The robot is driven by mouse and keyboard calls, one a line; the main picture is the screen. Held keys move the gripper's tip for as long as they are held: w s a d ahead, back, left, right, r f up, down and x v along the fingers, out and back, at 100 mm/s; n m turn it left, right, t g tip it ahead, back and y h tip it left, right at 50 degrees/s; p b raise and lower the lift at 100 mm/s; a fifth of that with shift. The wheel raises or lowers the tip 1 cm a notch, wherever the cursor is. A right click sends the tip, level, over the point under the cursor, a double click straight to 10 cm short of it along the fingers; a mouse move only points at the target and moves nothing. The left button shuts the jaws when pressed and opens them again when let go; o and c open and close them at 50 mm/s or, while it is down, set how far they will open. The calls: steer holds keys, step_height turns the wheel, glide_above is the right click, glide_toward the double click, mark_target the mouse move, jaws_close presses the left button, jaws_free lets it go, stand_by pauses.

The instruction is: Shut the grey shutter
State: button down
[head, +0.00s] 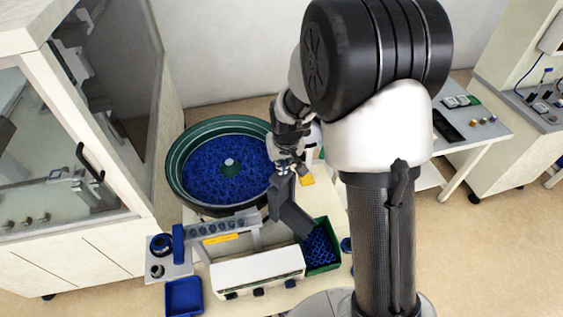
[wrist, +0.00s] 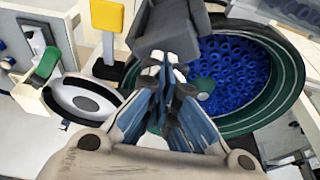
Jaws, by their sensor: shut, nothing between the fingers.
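A dark grey upright plate (head: 281,196), which looks like the grey shutter, stands at the upper end of a grey sloping chute (head: 297,221). My gripper (head: 285,171) is right above this plate, beside the bowl's right rim. In the wrist view my gripper (wrist: 166,85) has its fingers together with nothing between them. The fingertips are at the lower edge of a grey part (wrist: 165,30); whether they touch it I cannot tell. The fingers hide some of what lies beyond. How far the shutter stands open is not clear.
A green bowl feeder (head: 178,163) full of blue parts is left of my gripper. A green bin (head: 334,256) with blue parts is below the chute. A yellow tag (head: 306,179) stands close on the right. A blue tray (head: 184,296) and a white box (head: 257,270) are in front.

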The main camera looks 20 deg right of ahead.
step_height(320, 180, down, 4)
steer(key=b, duration=0.3)
steer(key=shift+s+f, duration=0.1)
steer(key=shift+s, duration=0.1)
steer(key=shift+r+p, duration=0.45)
steer(key=r, duration=0.1)
steer(key=r+p, duration=0.2)
steer(key=shift+w+r, duration=0.15)
steer(key=shift+w, duration=0.15)
steer(key=p+v, duration=0.2)
steer(key=v, duration=0.8)
steer(key=shift+s+r, duration=0.15)
